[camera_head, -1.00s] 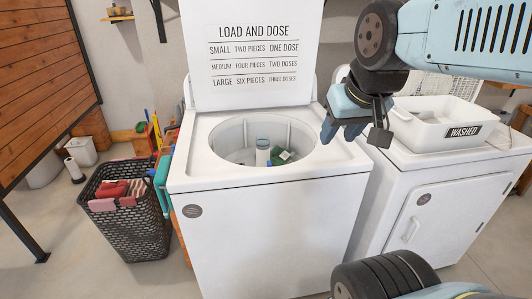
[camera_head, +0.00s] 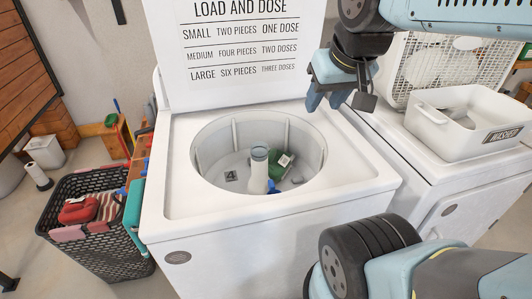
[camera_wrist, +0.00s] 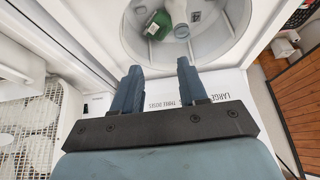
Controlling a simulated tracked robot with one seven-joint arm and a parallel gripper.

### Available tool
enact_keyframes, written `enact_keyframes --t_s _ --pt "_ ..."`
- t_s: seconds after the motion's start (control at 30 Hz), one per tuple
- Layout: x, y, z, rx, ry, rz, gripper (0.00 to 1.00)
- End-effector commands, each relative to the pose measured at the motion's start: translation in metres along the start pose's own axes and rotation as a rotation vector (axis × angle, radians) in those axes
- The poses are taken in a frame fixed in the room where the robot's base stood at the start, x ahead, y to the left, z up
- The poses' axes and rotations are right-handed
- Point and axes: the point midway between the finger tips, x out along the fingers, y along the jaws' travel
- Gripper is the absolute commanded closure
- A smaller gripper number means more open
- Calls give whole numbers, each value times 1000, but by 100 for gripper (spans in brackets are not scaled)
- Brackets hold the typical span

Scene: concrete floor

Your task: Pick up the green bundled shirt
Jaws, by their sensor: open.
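The green bundled shirt (camera_head: 282,168) lies low inside the drum of the open top-loading washer (camera_head: 362,178), just right of the white centre post (camera_head: 259,168). A pale tag shows on it. It also shows in the wrist view (camera_wrist: 157,25), beyond my fingertips near the top. My gripper (camera_head: 326,98) is open and empty, above the back right edge of the washer's opening, up and to the right of the shirt and apart from it. In the wrist view the two blue-grey fingers (camera_wrist: 158,72) stand apart with nothing between them. Part of the shirt is hidden behind the post.
The washer's raised lid (camera_head: 250,60) stands behind the drum. A dark basket (camera_head: 75,190) with red clothes stands left. My own arm parts fill the lower right.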

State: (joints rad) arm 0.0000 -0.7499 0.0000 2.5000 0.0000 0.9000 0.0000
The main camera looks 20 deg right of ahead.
Motion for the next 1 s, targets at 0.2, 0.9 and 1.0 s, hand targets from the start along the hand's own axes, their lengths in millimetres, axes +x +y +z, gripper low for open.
enact_keyframes --t_s 0.2,0.9,1.0 --pt "0 0 0 0 0 0 57" --pt "76 6 -81 170 -127 16 0" --pt "100 8 -96 212 -155 19 0"
